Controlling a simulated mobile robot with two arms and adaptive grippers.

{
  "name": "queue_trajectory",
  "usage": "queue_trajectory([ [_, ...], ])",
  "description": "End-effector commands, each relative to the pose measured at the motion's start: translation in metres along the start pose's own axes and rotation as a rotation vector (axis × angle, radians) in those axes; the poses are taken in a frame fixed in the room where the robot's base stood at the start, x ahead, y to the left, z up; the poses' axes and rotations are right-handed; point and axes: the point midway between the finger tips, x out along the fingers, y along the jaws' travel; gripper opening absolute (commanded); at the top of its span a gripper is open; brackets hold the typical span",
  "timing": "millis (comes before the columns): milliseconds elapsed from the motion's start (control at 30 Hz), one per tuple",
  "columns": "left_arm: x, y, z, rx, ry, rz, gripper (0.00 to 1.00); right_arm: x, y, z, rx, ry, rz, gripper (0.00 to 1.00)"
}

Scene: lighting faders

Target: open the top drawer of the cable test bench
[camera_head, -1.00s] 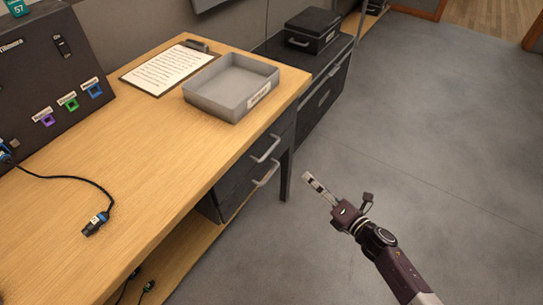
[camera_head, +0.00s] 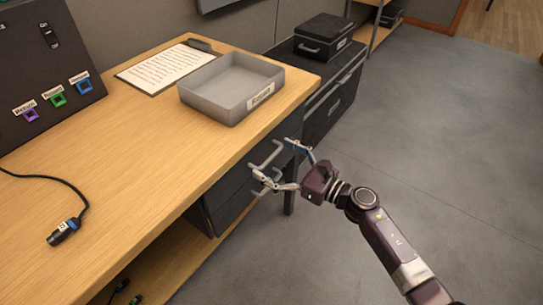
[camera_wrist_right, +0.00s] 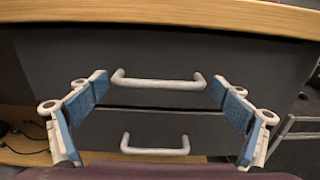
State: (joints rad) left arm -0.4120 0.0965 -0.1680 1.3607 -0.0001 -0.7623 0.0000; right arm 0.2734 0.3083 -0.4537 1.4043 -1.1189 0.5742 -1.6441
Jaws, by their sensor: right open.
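The cable test bench (camera_head: 140,205) has a light wood top and two dark drawers under its right end. The top drawer (camera_wrist_right: 165,55) is shut and its light grey bar handle (camera_wrist_right: 158,82) runs level across its front. The lower drawer (camera_wrist_right: 95,132) is also shut, with its own handle (camera_wrist_right: 155,147). My right gripper (camera_head: 272,163) is open in front of the drawers. In the right wrist view its blue-padded fingers (camera_wrist_right: 160,90) stand either side of the top handle, apart from it. My left gripper is not in view.
A grey tray (camera_head: 213,105) and a clipboard (camera_head: 160,68) lie on the bench top. A cable with a connector (camera_head: 64,232) lies near its left. A black case (camera_head: 323,38) sits on a dark cabinet (camera_head: 333,105) beyond. Grey floor (camera_head: 440,140) at the right is clear.

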Motion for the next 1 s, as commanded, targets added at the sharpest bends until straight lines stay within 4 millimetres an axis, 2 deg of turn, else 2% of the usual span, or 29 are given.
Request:
queue_trajectory([
  [100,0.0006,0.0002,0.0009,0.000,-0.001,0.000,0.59,0.0061,0.0002,0.0000,0.000,0.000,0.000,0.94],
  [333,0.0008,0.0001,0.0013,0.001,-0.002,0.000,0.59,0.0065,0.0000,-0.0003,0.000,0.001,-0.001,0.94],
  [800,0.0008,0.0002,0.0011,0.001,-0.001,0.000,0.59,0.0061,-0.0006,-0.0002,0.001,0.000,-0.002,0.43],
  [1000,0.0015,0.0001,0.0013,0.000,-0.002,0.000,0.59,0.0014,-0.0009,-0.0007,0.001,0.001,-0.003,0.43],
])
